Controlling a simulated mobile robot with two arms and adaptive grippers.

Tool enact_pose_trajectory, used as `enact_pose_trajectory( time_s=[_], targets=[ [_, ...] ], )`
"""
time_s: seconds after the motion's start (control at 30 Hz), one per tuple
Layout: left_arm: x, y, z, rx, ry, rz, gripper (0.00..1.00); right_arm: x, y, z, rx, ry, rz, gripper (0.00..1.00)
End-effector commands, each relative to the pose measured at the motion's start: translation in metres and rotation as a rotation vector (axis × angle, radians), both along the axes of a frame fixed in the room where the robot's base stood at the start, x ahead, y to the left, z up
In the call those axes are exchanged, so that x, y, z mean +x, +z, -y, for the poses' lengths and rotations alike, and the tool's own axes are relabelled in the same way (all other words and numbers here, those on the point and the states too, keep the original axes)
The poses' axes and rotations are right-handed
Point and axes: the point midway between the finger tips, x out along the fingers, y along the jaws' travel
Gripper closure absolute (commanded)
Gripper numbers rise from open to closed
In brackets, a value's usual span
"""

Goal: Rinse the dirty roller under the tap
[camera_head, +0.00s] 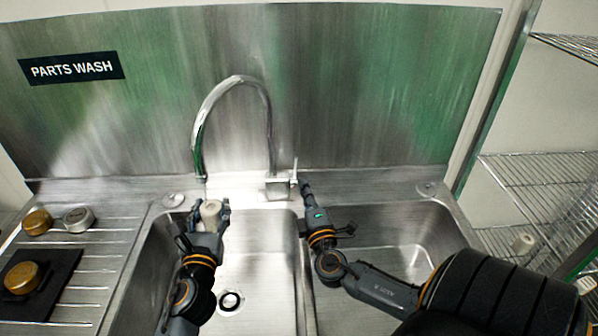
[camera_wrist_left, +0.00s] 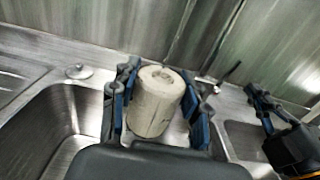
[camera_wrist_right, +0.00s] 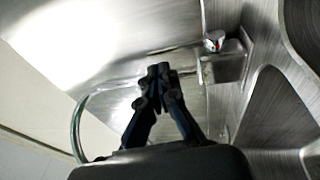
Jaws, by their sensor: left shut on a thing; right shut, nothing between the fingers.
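The roller (camera_head: 210,214) is a pale, off-white cylinder with darker marks, standing roughly upright over the left basin. My left gripper (camera_head: 209,219) is shut on it, with fingers on both sides; the roller also shows in the left wrist view (camera_wrist_left: 155,103). The tap (camera_head: 235,83) arches above, and its spout end is just above the roller. I cannot tell clearly whether water runs. My right gripper (camera_head: 306,187) is shut and empty beside the tap's lever (camera_head: 294,172). In the right wrist view its closed fingertips (camera_wrist_right: 160,72) show near the tap; contact with the lever is unclear.
The left basin has a drain (camera_head: 230,300); a divider separates it from the right basin (camera_head: 415,255). On the left drainboard (camera_head: 110,255) are a brass part (camera_head: 37,222), a grey part (camera_head: 78,219) and another brass part (camera_head: 21,278) on a black mat (camera_head: 58,290). Wire shelves (camera_head: 540,180) stand right.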

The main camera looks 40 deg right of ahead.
Motion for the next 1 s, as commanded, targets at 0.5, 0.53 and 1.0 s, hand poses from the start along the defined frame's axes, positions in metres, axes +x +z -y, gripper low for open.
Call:
enact_pose_trajectory(
  time_s=[0.5, 0.53, 1.0],
  targets=[
    [0.000, 0.001, 0.000, -0.001, 0.000, 0.001, 0.90, 0.051, 0.008, 0.027, 0.001, 0.002, -0.002, 1.00],
    [0.000, 0.001, 0.000, -0.001, 0.000, 0.001, 0.90, 0.051, 0.008, 0.028, 0.001, 0.002, -0.002, 1.00],
    [0.000, 0.001, 0.000, -0.001, 0.000, 0.001, 0.90, 0.061, 0.015, 0.037, 0.004, 0.001, 0.001, 1.00]
  ],
)
